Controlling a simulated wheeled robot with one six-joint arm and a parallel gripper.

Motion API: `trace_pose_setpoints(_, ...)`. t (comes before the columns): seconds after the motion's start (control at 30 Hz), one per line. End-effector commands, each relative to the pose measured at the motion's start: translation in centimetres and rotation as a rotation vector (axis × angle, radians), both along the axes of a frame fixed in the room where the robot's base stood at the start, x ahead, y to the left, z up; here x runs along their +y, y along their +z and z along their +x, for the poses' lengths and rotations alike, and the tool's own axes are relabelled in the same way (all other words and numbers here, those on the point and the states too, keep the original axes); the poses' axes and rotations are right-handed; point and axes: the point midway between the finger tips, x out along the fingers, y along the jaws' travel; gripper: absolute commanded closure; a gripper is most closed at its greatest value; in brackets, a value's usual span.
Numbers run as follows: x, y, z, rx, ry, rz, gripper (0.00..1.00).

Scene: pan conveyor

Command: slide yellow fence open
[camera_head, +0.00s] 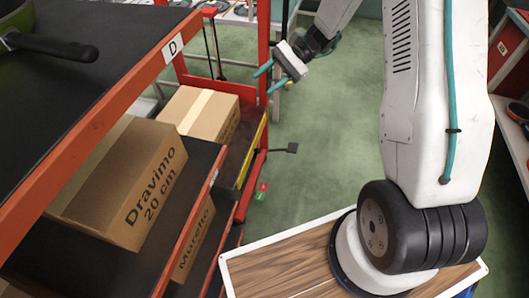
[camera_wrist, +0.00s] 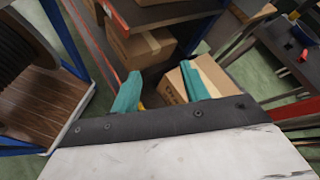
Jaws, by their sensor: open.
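The yellow fence (camera_head: 252,152) is a narrow yellow-edged bar at the end of the lower shelf, beside the red upright post. My gripper (camera_head: 268,79) has teal fingers and is above and beyond the fence, close to the red post in the head view. In the wrist view my gripper (camera_wrist: 164,90) has its two teal fingers spread apart with nothing between them. A small bit of yellow shows by the left finger there, mostly hidden. The gripper looks apart from the fence, though the exact gap is hard to tell.
A Dravimo box (camera_head: 127,185) and another cardboard box (camera_head: 199,112) are on the lower shelf. A Murello box (camera_head: 194,240) is below. Green floor (camera_head: 330,140) is clear right of the rack.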

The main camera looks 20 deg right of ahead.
Motion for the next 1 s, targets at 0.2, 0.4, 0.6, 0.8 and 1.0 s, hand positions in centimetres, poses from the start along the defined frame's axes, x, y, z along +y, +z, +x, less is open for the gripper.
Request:
trace_pose_setpoints(0.2,-2.2,-10.5,4.2,0.141,-0.218,0.176,0.55)
trace_pose_setpoints(0.4,-4.4,-21.0,5.8,0.251,-0.433,0.321,0.55)
trace_pose_setpoints(0.6,-6.2,-31.9,4.9,0.345,-0.654,0.444,0.55)
trace_pose_setpoints(0.8,-7.1,-39.8,2.7,0.405,-0.82,0.523,0.55)
trace_pose_setpoints(1.0,-7.3,-42.8,1.6,0.426,-0.888,0.552,0.55)
